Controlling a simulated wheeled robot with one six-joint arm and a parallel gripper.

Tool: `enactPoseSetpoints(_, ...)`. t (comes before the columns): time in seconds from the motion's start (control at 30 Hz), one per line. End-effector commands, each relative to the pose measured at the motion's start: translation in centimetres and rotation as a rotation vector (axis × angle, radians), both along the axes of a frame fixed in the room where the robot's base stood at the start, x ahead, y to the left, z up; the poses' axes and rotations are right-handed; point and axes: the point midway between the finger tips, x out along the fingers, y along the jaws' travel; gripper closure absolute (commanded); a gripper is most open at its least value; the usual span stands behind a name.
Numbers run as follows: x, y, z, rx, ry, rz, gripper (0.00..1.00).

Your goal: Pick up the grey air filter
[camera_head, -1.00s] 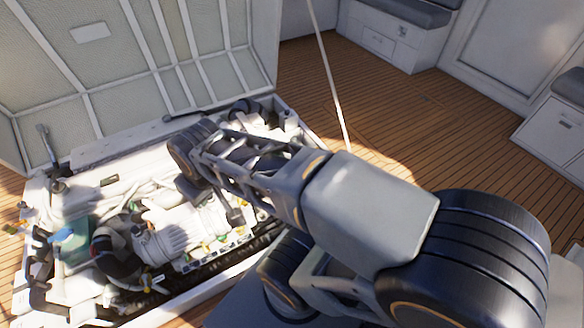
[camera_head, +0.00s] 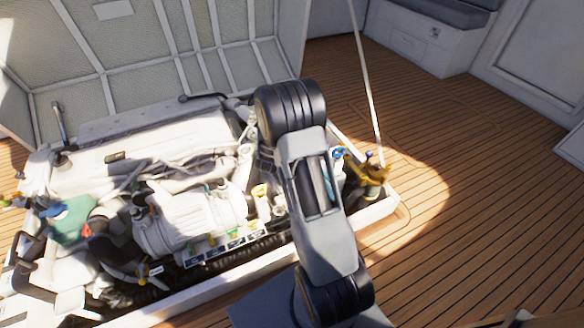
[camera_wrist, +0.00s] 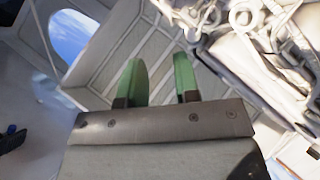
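I cannot pick out the grey air filter with certainty. In the head view a dark grey rounded part (camera_head: 108,243) sits at the left front of the engine, but I cannot tell whether it is the filter. My gripper (camera_wrist: 157,80) shows in the wrist view with two green fingers apart and nothing between them. The fingers point towards pale hatch panelling, with engine parts at the upper right. In the head view my gripper's fingers cannot be made out, and my arm covers part of the engine's right side.
The white engine (camera_head: 185,220) fills the open bay, with hoses and pipes around it. The raised hatch lid (camera_head: 150,60) stands behind. A thin pole (camera_head: 366,85) rises at the right. Orange-brown fittings (camera_head: 373,172) stand at the bay's right corner. The wooden deck (camera_head: 470,190) at right is clear.

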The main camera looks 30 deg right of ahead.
Motion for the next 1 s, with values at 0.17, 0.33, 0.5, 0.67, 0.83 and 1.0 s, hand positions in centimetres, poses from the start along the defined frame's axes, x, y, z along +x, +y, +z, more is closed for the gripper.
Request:
enactPoseSetpoints(0.17,-0.8,-2.8,-4.5,-0.145,0.039,-0.059,0.71)
enactPoseSetpoints(0.33,0.0,-4.8,-6.2,-0.191,0.052,-0.081,0.71)
enactPoseSetpoints(0.5,1.9,-6.9,-7.5,-0.195,0.053,-0.080,0.71)
enactPoseSetpoints(0.67,3.3,-8.4,-8.3,-0.194,0.052,-0.080,0.71)
enactPoseSetpoints(0.83,4.1,-9.2,-8.6,-0.194,0.052,-0.077,0.71)
enactPoseSetpoints(1.0,4.8,-10.0,-9.2,-0.193,0.053,-0.078,0.71)
